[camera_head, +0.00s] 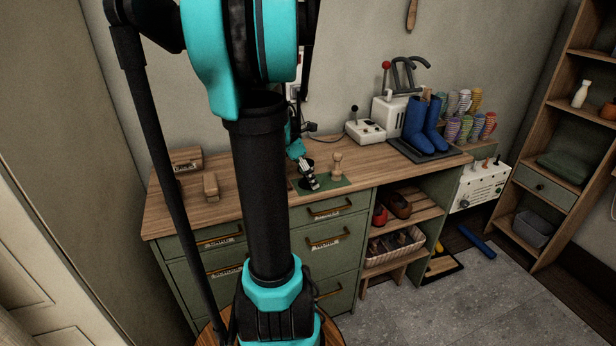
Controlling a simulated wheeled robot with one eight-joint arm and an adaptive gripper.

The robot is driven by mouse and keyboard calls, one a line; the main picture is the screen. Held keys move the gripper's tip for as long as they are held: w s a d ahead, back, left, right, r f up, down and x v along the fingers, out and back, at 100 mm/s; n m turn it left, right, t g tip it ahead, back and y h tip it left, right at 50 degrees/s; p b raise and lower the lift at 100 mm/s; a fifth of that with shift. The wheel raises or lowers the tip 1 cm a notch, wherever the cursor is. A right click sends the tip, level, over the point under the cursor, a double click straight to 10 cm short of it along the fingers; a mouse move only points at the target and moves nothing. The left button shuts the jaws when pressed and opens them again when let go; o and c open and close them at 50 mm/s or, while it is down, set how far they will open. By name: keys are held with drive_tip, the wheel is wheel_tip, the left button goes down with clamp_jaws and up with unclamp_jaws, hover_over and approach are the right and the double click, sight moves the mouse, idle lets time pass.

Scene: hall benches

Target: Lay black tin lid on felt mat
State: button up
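The green felt mat (336,181) lies on the wooden bench top, close to its front edge. My gripper (312,184) points down over the left part of the mat, and my arm hides much of the area behind it.
A wooden peg-like figure (337,164) stands at the mat's back edge. A wooden block (211,186) and a box (186,160) are to the left. A white control box (366,131) and blue boots (426,126) on a dark tray (400,148) are to the right.

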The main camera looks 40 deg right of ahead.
drive_tip(key=v, duration=1.2)
drive_tip(key=shift+d, duration=0.1)
